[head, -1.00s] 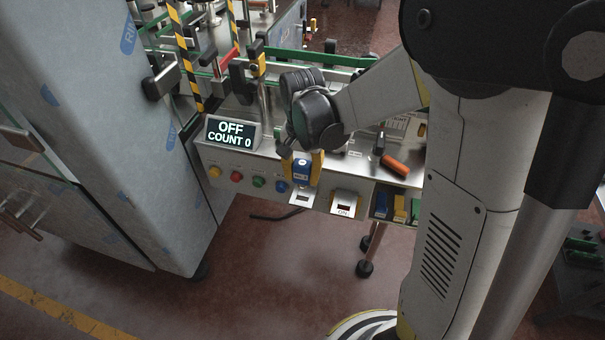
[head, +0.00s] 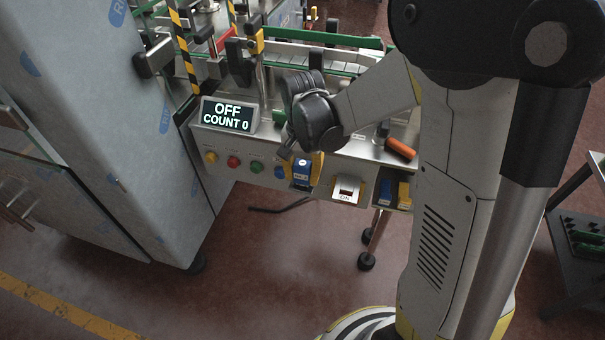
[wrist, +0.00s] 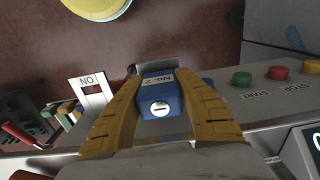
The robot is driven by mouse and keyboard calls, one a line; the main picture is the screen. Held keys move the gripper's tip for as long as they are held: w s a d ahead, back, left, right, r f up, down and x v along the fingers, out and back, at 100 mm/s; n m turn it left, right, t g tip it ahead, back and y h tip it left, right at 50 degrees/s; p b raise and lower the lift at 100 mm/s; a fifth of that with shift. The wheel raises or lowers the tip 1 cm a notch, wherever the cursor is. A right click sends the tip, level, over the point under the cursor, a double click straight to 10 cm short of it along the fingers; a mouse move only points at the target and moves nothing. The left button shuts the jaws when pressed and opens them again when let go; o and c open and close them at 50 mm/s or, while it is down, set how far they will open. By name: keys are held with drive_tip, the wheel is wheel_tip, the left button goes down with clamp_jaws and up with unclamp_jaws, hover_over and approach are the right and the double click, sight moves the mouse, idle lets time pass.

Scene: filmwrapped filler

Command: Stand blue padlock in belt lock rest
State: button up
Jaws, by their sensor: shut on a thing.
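The blue padlock (head: 301,172) is between the yellow fingers of my gripper (head: 303,168), at the front edge of the steel control panel. In the wrist view the padlock (wrist: 158,98) shows a "No. 2" label and a round silver lock face, with a yellow finger of my gripper (wrist: 160,100) pressed on each side.
An "ON" plate (head: 347,187) is just right of the padlock. Further right are other padlocks (head: 404,192) and an orange-handled tool (head: 401,148). Yellow, red, green and blue buttons line the panel to the left, below the "OFF COUNT 0" display (head: 228,115).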

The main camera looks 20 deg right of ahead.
drive_tip(key=shift+f+b, duration=0.4)
drive_tip(key=shift+f, duration=0.2)
idle(0.6)
drive_tip(key=o, duration=1.3)
drive_tip(key=shift+o, duration=0.2)
wheel_tip(320, 180, up, 12)
drive_tip(key=s+r+n+t, duration=0.2)
drive_tip(key=s+n+t, duration=0.5)
drive_tip(key=s, duration=0.5)
drive_tip(key=shift+s+r, duration=0.35)
drive_tip(key=shift+s, duration=0.05)
